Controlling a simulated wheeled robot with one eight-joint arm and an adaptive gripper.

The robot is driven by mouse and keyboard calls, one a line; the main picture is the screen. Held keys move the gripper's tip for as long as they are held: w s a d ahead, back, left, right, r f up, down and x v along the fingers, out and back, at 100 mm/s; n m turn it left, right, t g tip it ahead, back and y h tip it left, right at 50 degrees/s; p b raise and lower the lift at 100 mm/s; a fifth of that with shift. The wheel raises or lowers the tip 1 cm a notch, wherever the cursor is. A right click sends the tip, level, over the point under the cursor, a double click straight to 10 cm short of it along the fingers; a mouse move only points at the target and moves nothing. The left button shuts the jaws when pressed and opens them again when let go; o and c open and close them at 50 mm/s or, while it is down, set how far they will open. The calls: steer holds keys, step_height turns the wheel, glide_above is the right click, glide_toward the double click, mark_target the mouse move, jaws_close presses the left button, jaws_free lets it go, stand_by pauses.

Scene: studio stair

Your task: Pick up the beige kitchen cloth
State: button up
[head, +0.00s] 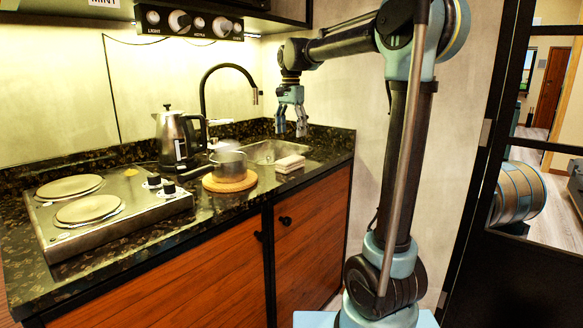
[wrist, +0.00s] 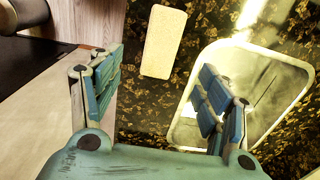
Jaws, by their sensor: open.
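The sink (head: 265,151) lies beside the cloth, with a black faucet (head: 204,95) behind. A pot (head: 229,165) on a round wooden board (head: 230,183), a kettle (head: 177,138) and a two-plate hob (head: 105,208) stand to the left. The counter's edge is near the cloth.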

mark_target(290, 159)
step_height(290, 159, down, 12)
steer(key=shift+a, duration=0.1)
stand_by(0.5)
steer(key=c, duration=1.3)
steer(key=shift+r, duration=0.1)
step_height(290, 159, up, 10)
steer(key=shift+w+f, duration=0.1)
